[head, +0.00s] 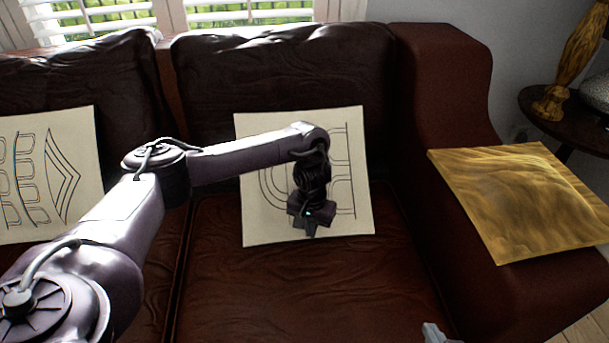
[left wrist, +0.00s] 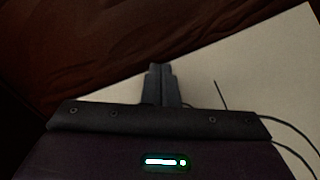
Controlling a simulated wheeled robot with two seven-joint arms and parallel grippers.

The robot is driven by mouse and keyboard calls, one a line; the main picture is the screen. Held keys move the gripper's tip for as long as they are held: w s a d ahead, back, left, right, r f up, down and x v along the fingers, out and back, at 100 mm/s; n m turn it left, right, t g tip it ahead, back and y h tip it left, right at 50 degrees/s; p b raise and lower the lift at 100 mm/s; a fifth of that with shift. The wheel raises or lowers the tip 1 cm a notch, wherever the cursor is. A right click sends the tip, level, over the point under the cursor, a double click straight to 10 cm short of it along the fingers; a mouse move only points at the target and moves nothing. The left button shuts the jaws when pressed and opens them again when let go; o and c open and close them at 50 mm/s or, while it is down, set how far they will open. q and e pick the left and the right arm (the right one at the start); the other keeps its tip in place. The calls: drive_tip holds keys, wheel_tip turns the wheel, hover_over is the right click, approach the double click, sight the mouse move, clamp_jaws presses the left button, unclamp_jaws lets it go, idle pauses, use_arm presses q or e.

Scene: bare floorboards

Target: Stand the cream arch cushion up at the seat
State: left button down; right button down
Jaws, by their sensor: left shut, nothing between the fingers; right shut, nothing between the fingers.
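The cream arch cushion (head: 262,222), a square with dark curved lines, stands upright on the middle seat and leans back against the sofa's backrest. My left gripper (head: 309,230) is in front of its lower middle and hides part of the pattern. In the left wrist view the fingers (left wrist: 162,82) are together and empty, with the cream cushion (left wrist: 265,85) behind and to the right. Whether they touch it I cannot tell. A small grey tip of my right gripper (head: 435,333) shows at the bottom edge, shut and away from the cushion.
The dark red leather sofa seat (head: 290,290) is clear in front of the cushion. Another cream cushion (head: 75,170) with a line pattern leans at the left. A golden cushion (head: 520,195) lies on the right armrest. A round side table (head: 540,105) stands beyond it.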

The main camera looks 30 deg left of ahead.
use_arm(q)
drive_tip(key=shift+w+a+b, duration=0.5)
drive_tip(key=shift+w+a, duration=0.3)
drive_tip(key=shift+w, duration=0.25)
drive_tip(key=shift+w+a+b, duration=0.5)
drive_tip(key=shift+w+a, duration=0.3)
drive_tip(key=shift+w, duration=0.2)
drive_tip(key=shift+w+a+r, duration=0.1)
drive_tip(key=shift+w+a, duration=0.35)
drive_tip(key=s+d+r+p, duration=0.1)
drive_tip(key=p, duration=0.3)
drive_tip(key=s+d+r+p, duration=0.1)
drive_tip(key=s+p, duration=0.1)
drive_tip(key=p, duration=0.2)
drive_tip(key=shift+s+d+r, duration=0.15)
drive_tip(key=shift+d+r, duration=0.2)
drive_tip(key=shift+s+d+r+p, duration=0.1)
drive_tip(key=shift+s+d+p, duration=0.2)
drive_tip(key=shift+p, duration=0.5)
drive_tip(key=shift+s, duration=0.1)
